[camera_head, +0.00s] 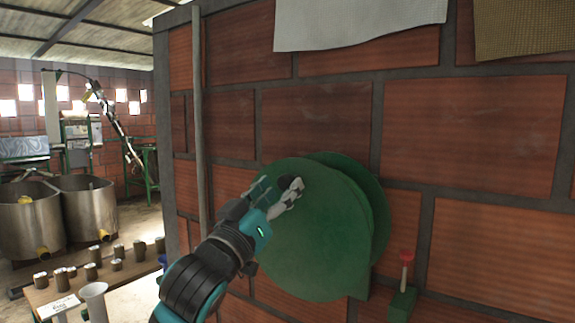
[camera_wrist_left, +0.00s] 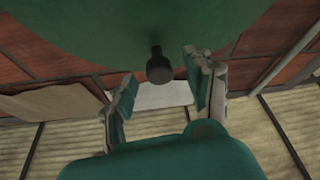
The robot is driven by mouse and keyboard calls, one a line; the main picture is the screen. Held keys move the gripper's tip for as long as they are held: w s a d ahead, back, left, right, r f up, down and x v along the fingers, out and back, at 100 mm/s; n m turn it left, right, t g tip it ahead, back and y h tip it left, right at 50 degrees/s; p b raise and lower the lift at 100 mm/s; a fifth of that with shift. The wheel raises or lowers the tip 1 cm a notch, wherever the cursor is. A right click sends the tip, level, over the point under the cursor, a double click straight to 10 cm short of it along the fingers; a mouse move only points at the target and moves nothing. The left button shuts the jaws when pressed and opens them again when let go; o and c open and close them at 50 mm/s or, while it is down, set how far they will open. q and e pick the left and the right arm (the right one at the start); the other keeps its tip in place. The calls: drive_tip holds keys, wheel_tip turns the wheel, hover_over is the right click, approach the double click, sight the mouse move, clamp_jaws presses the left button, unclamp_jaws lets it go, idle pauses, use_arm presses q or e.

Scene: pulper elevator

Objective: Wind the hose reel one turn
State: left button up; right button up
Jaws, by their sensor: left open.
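The hose reel (camera_head: 325,240) is a round green drum on the brick wall, with a second green disc behind it. Its dark crank knob (camera_wrist_left: 159,68) sticks out from the disc in the left wrist view. In the head view the knob (camera_head: 283,183) shows small and dark near the top left of the disc. My left gripper (camera_head: 279,190) is at the upper left of the disc. In the wrist view the left gripper (camera_wrist_left: 158,88) is open, its fingers on either side of the knob with gaps on both sides. My right gripper is out of view.
A red-topped handle (camera_head: 407,257) stands on a green block (camera_head: 401,303) right of the reel. A pole (camera_head: 200,130) leans along the wall at left. Cloths (camera_head: 360,20) hang above. A table with several small cups (camera_head: 92,271) and metal vats (camera_head: 88,210) stand at left.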

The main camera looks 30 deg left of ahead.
sight(283, 186)
use_arm(q)
drive_tip(key=shift+p+x, duration=0.45)
drive_tip(key=shift+x, duration=1.3)
clamp_jaws()
